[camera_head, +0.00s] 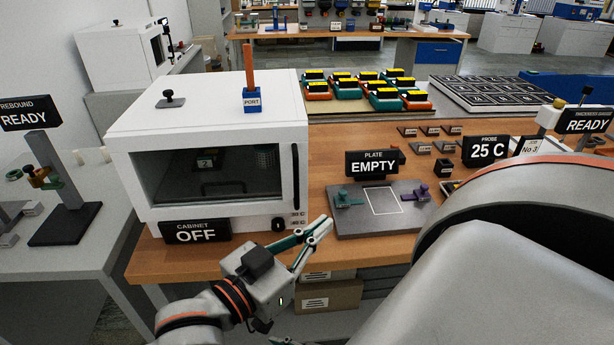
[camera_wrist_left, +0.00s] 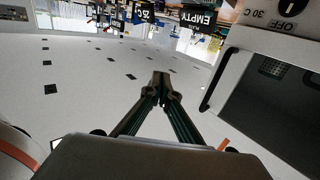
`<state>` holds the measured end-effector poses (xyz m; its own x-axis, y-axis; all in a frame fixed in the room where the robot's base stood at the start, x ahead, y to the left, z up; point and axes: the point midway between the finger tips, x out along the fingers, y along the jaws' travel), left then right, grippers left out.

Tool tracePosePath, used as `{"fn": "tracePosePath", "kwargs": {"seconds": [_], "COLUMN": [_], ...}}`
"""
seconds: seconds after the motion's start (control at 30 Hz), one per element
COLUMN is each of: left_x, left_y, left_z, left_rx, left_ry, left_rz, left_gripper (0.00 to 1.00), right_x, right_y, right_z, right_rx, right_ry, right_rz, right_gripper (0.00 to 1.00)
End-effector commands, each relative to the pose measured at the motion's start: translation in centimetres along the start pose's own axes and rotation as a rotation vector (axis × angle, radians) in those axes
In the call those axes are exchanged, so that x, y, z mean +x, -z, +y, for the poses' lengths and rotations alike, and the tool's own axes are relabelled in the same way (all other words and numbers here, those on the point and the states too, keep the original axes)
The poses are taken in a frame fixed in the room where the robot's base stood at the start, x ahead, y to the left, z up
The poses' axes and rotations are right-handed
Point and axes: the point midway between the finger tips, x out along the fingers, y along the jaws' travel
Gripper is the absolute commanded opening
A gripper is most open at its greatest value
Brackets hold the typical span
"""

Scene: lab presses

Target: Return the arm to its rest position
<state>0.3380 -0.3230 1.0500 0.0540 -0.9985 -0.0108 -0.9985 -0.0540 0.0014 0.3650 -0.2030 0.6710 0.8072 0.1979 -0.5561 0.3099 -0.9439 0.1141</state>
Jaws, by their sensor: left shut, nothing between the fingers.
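My left arm comes in from the bottom left in the head view. Its gripper (camera_head: 322,226) is shut and empty, in front of the bench edge, just right of the white cabinet's lower corner. In the left wrist view the two fingers (camera_wrist_left: 160,86) meet at their tips with nothing between them. A large grey link of my own arm fills the lower right of the head view.
The white cabinet (camera_head: 205,130) reads OFF, its door closed; it also shows in the left wrist view (camera_wrist_left: 230,75). Right of the gripper lies a grey plate (camera_head: 352,222) under an EMPTY sign (camera_head: 372,163). Yellow-topped blocks (camera_head: 385,95) and a dark tray (camera_head: 490,95) stand behind.

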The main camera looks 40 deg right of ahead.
Motion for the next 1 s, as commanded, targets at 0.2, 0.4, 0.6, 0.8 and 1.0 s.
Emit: {"fn": "tracePosePath", "kwargs": {"seconds": [0.2, 0.4, 0.6, 0.8, 1.0], "left_x": [-1.6, -2.0, -2.0, -3.5, -9.3], "left_y": [0.0, 0.1, 0.1, -0.3, -4.4], "left_z": [2.7, 3.4, 3.4, 0.0, -7.9], "left_rx": [-0.001, -0.002, -0.002, -0.051, -0.148], "left_ry": [-0.001, 0.0, 0.002, 0.104, 0.372], "left_rz": [0.001, 0.001, 0.001, 0.04, 0.071], "left_gripper": [0.0, 0.0, 0.0, 0.0, 0.0], "right_x": [-0.1, -0.1, -0.1, -0.1, -0.2], "right_y": [0.3, 0.2, 0.1, 0.0, 0.0], "right_z": [0.1, 0.1, 0.0, 0.0, -0.1], "right_rx": [-0.002, -0.001, -0.001, -0.001, -0.001], "right_ry": [-0.001, 0.0, 0.001, 0.002, 0.002], "right_rz": [0.002, -0.001, -0.003, -0.004, -0.004], "right_gripper": [0.4, 0.4, 0.4, 0.4, 0.4]}}
